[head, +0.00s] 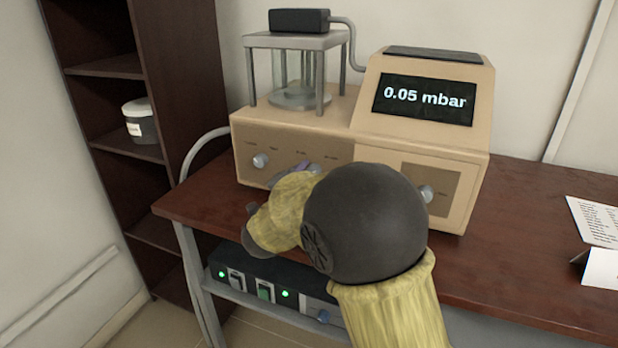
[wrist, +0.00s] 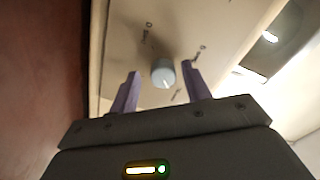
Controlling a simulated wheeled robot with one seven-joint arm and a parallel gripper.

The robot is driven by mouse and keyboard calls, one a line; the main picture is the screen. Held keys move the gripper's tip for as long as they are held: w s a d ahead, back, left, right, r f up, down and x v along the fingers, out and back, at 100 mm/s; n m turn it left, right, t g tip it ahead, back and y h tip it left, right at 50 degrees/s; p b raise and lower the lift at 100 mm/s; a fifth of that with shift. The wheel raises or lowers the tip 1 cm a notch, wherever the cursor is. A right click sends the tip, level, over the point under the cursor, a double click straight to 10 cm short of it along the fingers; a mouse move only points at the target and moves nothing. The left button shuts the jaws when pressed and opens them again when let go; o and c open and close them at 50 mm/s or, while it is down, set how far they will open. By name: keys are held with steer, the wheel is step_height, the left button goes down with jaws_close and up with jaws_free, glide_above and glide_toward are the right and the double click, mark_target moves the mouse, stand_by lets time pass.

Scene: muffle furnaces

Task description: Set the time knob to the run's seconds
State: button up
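A tan instrument (head: 330,150) stands on the table, with a display reading 0.05 mbar. Its front carries a knob at the left (head: 260,160) and another at the right (head: 426,193). The labels are too small to read, so I cannot tell which is the time knob. My gripper (head: 302,168) is at the panel's middle. In the wrist view, a round grey-blue knob (wrist: 163,72) with a pale mark lies between the two purple fingers of my gripper (wrist: 161,68). The fingers are apart, with a gap on either side. My arm hides this part of the panel in the head view.
A glass chamber (head: 298,75) under a metal frame stands on the instrument. A switch box (head: 270,280) with green lights sits on a shelf below the table (head: 520,235). A dark shelf unit (head: 180,60) stands left.

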steer(key=shift+d+r, duration=0.1)
steer(key=shift+r, duration=0.05)
steer(key=v, duration=1.7)
steer(key=shift+s+p, duration=0.2)
steer(key=shift+p, duration=0.25)
